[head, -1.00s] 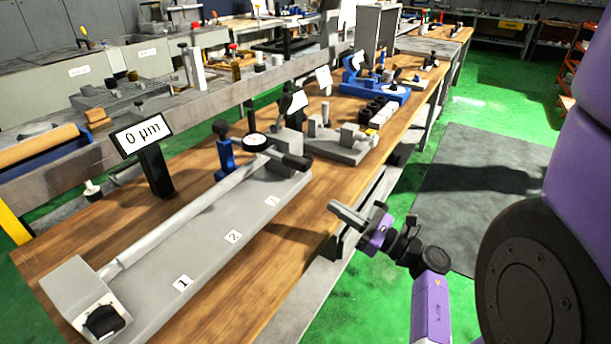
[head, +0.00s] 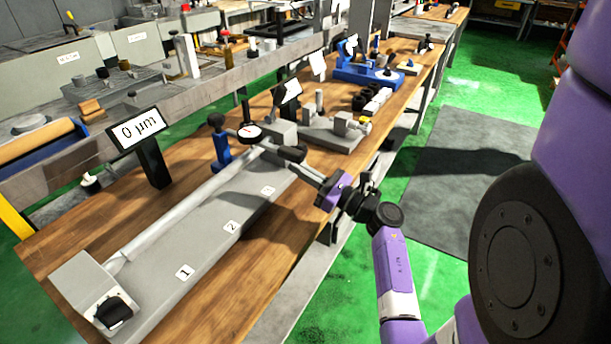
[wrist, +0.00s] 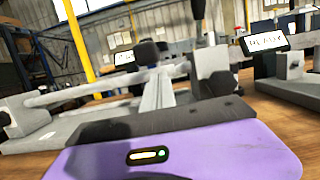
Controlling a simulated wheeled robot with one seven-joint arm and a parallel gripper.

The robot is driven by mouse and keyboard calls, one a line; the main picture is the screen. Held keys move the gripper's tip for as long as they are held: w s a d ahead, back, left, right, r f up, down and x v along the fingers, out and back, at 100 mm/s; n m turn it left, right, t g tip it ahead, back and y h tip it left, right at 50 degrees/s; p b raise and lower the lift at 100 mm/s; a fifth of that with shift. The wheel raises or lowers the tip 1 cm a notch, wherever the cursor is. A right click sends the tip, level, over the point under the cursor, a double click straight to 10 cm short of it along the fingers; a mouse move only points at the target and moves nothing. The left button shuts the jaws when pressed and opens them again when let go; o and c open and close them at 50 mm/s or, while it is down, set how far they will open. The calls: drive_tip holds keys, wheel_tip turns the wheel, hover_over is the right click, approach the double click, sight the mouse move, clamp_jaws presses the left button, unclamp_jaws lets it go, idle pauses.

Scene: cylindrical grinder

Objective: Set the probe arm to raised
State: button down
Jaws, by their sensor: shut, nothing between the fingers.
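The probe arm unit is a blue post (head: 222,152) with a black knob (head: 216,120) on top and a round dial gauge (head: 250,132) beside it. It stands behind the long grey shaft (head: 185,205). I cannot tell whether the arm touches the shaft. The display (head: 137,131) reads 0 µm. My gripper (head: 298,166) is shut and empty, near the right end of the shaft and the black handle (head: 292,153) there. In the wrist view my grey fingers (wrist: 160,88) point toward the shaft (wrist: 95,88).
The grinder's grey base (head: 205,235) carries labels 1, 2 and 3. A grey block with a black knob (head: 112,312) is at its left end. A grey fixture (head: 325,133) and a blue machine (head: 372,77) stand farther along the wooden bench. Bare wood (head: 255,270) lies in front.

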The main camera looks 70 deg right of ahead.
drive_tip(key=shift+r, duration=0.5)
drive_tip(key=shift+r, duration=0.1)
